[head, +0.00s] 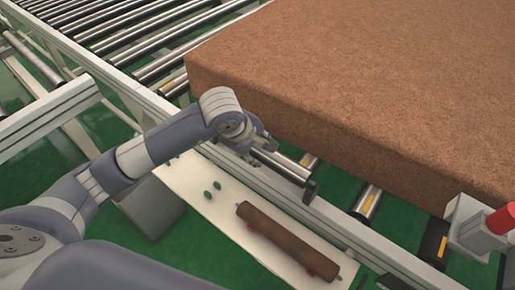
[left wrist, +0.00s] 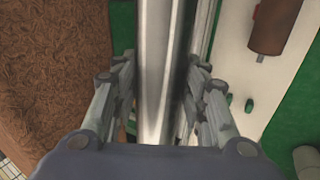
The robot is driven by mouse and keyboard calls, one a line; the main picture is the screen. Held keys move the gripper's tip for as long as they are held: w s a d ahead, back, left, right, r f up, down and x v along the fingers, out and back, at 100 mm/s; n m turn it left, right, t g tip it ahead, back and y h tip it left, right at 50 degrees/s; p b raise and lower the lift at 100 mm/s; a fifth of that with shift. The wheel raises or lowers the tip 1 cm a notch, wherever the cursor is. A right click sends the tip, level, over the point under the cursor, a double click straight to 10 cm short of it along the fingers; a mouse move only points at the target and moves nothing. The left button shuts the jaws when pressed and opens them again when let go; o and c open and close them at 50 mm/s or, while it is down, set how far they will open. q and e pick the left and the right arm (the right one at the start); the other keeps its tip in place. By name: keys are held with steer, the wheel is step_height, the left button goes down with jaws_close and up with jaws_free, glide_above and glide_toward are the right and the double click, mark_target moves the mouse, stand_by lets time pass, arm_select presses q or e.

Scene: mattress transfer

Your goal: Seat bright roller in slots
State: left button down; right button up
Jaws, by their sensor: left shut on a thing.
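The bright roller (head: 283,167) is a shiny metal cylinder at the conveyor's near rail (head: 262,183), beside the brown block. My left gripper (head: 243,148) is shut on it near its left end. In the left wrist view the roller (left wrist: 160,70) runs lengthwise between the two fingers of my left gripper (left wrist: 160,105). A dark piece (head: 310,191) is at the roller's right end; I cannot tell whether the roller sits in slots. A rusty brown roller (head: 288,240) lies on the white shelf below the rail, and also shows in the left wrist view (left wrist: 275,25). My right gripper is not in view.
A large brown mattress block (head: 370,75) rests on the conveyor, close to the gripper. Several metal rollers (head: 165,40) fill the conveyor at upper left. The white shelf (head: 185,183) has small green pegs (head: 208,195). A red-topped fixture (head: 500,219) stands at the right.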

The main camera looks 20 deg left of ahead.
arm_select(q)
steer(key=shift+w+r, duration=0.1)
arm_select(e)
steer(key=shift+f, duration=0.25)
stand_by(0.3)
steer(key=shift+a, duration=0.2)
arm_select(q)
steer(key=shift+f+b, duration=0.55)
steer(key=shift+b, duration=0.4)
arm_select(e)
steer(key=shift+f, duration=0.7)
arm_select(q)
steer(key=shift+f+b, duration=0.5)
steer(key=shift+b, duration=0.05)
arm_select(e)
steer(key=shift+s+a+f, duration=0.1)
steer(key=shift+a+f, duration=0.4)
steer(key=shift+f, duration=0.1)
arm_select(q)
steer(key=shift+f+b, duration=0.35)
steer(key=shift+b, duration=0.05)
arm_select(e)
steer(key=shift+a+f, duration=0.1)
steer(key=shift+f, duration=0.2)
arm_select(q)
steer(key=shift+f, duration=0.15)
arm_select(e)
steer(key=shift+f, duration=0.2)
